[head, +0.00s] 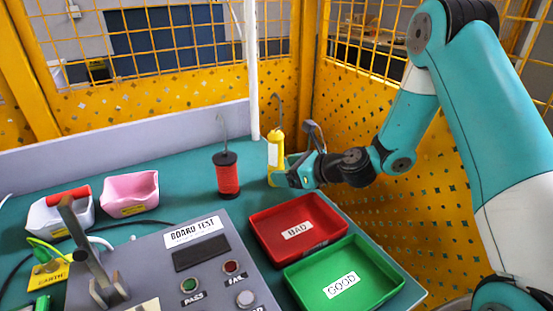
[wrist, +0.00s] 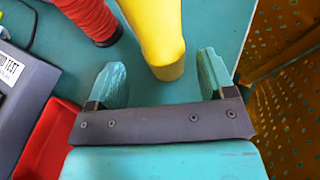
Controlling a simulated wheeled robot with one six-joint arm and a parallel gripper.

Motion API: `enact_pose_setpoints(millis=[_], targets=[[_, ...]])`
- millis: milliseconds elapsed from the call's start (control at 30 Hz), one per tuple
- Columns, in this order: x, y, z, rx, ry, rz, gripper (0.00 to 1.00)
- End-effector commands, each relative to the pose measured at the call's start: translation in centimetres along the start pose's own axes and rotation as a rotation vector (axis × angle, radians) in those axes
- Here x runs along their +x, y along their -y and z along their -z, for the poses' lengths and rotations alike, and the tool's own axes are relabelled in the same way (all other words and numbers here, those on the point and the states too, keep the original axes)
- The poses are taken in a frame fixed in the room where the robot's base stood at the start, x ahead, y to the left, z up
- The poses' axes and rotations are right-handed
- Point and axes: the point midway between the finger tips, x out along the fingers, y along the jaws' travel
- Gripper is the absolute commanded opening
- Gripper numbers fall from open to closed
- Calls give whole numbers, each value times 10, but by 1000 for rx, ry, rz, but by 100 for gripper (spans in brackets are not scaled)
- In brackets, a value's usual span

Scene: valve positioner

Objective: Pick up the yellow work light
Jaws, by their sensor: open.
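The yellow work light (head: 275,152) stands upright on the teal bench at the back, with a thin hook on top. It also shows in the wrist view (wrist: 160,40), where its lower end lies just ahead of the space between my fingers. My gripper (head: 285,177) is beside the light, low on its right in the head view. In the wrist view my gripper (wrist: 163,82) is open, with one finger to each side of the light's line. It holds nothing. Whether a finger touches the light I cannot tell.
A red spool (head: 228,175) with a hook stands left of the light. The red BAD tray (head: 262,243) and green GOOD tray (head: 300,285) lie in front. The board test box (head: 190,245) is front left. White (head: 50,217) and pink (head: 130,190) bins stand left. Yellow fencing encloses the bench.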

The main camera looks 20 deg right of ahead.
Motion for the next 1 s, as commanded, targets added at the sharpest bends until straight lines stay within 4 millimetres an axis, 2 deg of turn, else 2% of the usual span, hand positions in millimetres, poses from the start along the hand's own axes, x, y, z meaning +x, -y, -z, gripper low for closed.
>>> enact_pose_setpoints(millis=[233,533,567,800,1000], targets=[[37,4,-1,-2,0,-3,76],[43,5,-1,0,0,-1,76],[43,5,-1,0,0,-1,71],[43,5,-1,0,0,-1,16],[43,5,-2,-1,1,-1,15]])
